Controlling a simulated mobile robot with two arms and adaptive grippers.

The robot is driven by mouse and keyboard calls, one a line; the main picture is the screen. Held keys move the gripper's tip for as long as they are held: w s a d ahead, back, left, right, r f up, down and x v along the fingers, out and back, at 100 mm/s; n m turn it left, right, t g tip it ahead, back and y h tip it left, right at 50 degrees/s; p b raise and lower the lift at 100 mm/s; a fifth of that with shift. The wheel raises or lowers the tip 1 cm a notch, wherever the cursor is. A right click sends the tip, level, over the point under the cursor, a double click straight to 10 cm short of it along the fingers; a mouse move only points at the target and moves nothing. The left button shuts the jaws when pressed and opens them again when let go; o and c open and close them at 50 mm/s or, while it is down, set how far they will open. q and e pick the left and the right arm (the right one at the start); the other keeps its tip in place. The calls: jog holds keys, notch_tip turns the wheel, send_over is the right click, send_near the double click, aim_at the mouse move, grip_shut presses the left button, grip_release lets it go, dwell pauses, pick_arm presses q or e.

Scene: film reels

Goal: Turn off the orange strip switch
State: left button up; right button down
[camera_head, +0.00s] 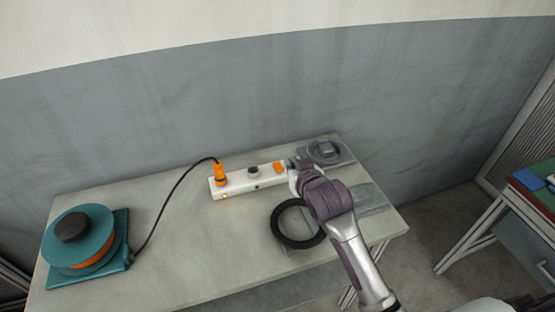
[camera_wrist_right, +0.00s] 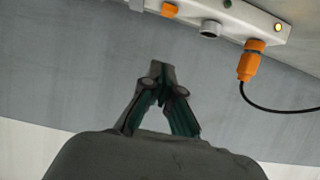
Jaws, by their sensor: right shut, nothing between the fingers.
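A white power strip (camera_head: 236,185) lies near the back of the table. Its orange switch (camera_head: 279,168) is toward its right end, and an orange plug (camera_head: 220,174) with a black cord is at its left end. The right wrist view shows the strip (camera_wrist_right: 237,17), the orange switch (camera_wrist_right: 169,10) at its upper edge and the plug (camera_wrist_right: 250,62). My right gripper (camera_head: 292,165) is at the strip's right end, just right of the switch; contact cannot be told. In the wrist view the fingers (camera_wrist_right: 160,68) are shut and empty. My left gripper is not in view.
A black ring (camera_head: 282,235) lies beneath my right arm. A grey device (camera_head: 326,152) sits at the back right corner. The table's middle front (camera_head: 190,260) is clear.

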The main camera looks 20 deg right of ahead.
send_over(281, 175)
jog(key=w, duration=0.1)
notch_tip(281, 175, down, 4)
jog(key=shift+f, duration=0.1)
jog(key=f, duration=0.2)
jog(key=shift+s+f, duration=0.3)
jog(key=shift+s, duration=0.05)
jog(key=shift+s+f, duration=0.2)
jog(key=shift+f, duration=0.3)
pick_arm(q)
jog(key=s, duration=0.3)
